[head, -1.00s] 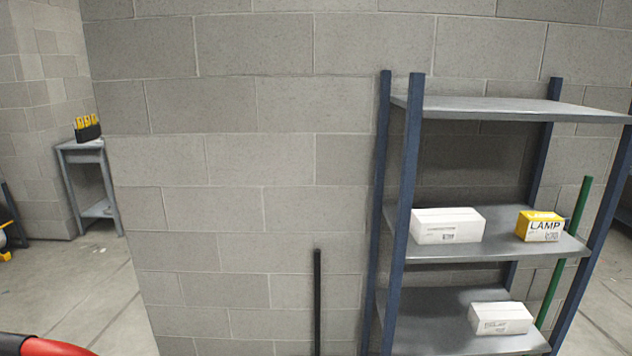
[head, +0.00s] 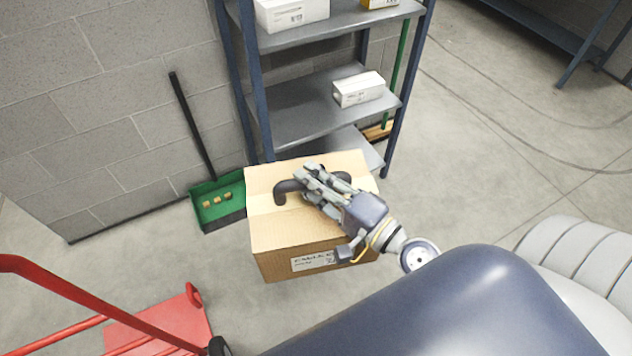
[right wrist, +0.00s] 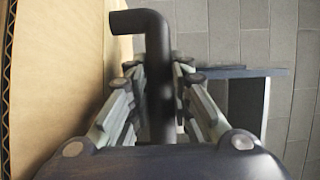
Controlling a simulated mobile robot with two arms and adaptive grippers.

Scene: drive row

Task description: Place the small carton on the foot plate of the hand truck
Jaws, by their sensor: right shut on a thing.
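The small carton (head: 292,230) is a brown cardboard box with a white label on its front and a dark handle (head: 282,190) on top. My right gripper (head: 312,182) is over the carton's top, shut on the handle. In the right wrist view the dark handle bar (right wrist: 157,60) runs between the fingers, with the carton's side (right wrist: 60,80) at left. I cannot tell whether the carton touches the floor. The red hand truck (head: 95,302) is at lower left; its red foot plate (head: 165,322) is partly visible near the floor. My left gripper is not in view.
A blue-and-grey shelf rack (head: 310,115) stands behind the carton, with a white box (head: 358,89) on a shelf. A green dustpan (head: 218,200) with small blocks lies left of the carton by the block wall. Bare floor (head: 225,270) separates carton and truck.

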